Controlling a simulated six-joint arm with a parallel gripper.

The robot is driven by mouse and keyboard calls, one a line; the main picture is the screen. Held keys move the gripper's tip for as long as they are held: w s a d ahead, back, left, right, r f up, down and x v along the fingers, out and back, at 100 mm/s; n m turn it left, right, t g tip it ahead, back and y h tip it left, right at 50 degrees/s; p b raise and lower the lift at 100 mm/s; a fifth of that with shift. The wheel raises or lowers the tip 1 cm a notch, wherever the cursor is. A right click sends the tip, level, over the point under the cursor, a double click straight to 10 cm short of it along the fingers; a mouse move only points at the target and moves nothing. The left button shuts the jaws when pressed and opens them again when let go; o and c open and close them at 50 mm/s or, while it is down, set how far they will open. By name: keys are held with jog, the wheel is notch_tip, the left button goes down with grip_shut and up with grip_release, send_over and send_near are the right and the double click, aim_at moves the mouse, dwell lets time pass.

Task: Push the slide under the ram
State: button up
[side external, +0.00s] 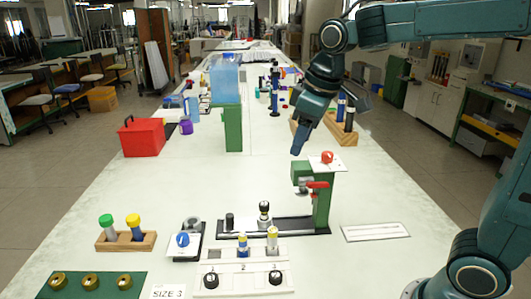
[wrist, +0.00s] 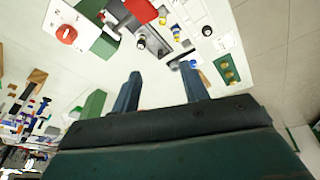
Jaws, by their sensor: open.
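The press is a green column (side external: 322,208) with a red lever and a white top plate (side external: 318,164) carrying a red knob. It also shows at the upper left of the wrist view, by its white plate (wrist: 55,18). A long black rail (side external: 288,228) runs left from its foot. A slide with a dark, light-banded knob (side external: 264,210) appears to stand on the rail, left of the press head and not under it. The ram's lower end is unclear. My gripper (side external: 298,152) is above and slightly left of the press head, apart from everything. In the wrist view its fingers (wrist: 160,69) are spread and empty.
In front are a white panel (side external: 225,285) with black knobs and upright rods, a blue-knobbed fixture (side external: 183,240), a wooden rod rack (side external: 126,240) and a green mat (side external: 70,293) with brass rings. A white slotted plate (side external: 375,231) lies right. A green post (side external: 233,130) stands behind.

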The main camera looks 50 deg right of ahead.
jog(key=w+f+n+g, duration=0.1)
jog(key=w+f, duration=0.2)
jog(key=w, duration=0.4)
jog(key=w+f+n+g, duration=0.1)
jog(key=w+f+n, duration=0.15)
jog(key=w, duration=0.35)
jog(key=n+g, duration=0.1)
jog(key=n, duration=0.1)
send_over(229, 215)
notch_tip(229, 215, down, 13)
jog(key=shift+d, duration=0.1)
notch_tip(229, 215, down, 14)
jog(key=shift+r, duration=0.2)
grip_shut()
